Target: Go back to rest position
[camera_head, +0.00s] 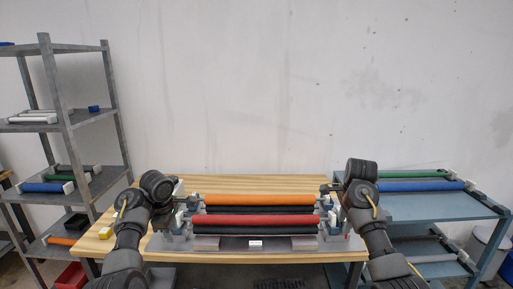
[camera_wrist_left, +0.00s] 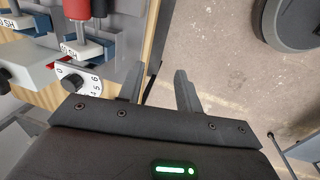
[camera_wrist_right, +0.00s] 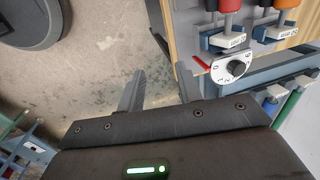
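The plate processor (camera_head: 205,243) sits on a wooden table, with an orange roller (camera_head: 250,199), a red roller (camera_head: 250,220) and dark rollers between its end blocks. My left gripper (camera_wrist_left: 158,80) is open and empty. In the left wrist view it is over the floor, with the processor's side and a numbered dial (camera_wrist_left: 75,82) at upper left. My right gripper (camera_wrist_right: 160,80) is open and empty, over the floor beside the processor's other side, where a dial (camera_wrist_right: 236,68) with a red pointer shows.
A grey shelf rack (camera_head: 62,128) with rollers and small boxes stands at left. A blue cart (camera_head: 430,208) with green and blue rollers stands at right. The wooden table top (camera_head: 240,183) behind the processor is clear.

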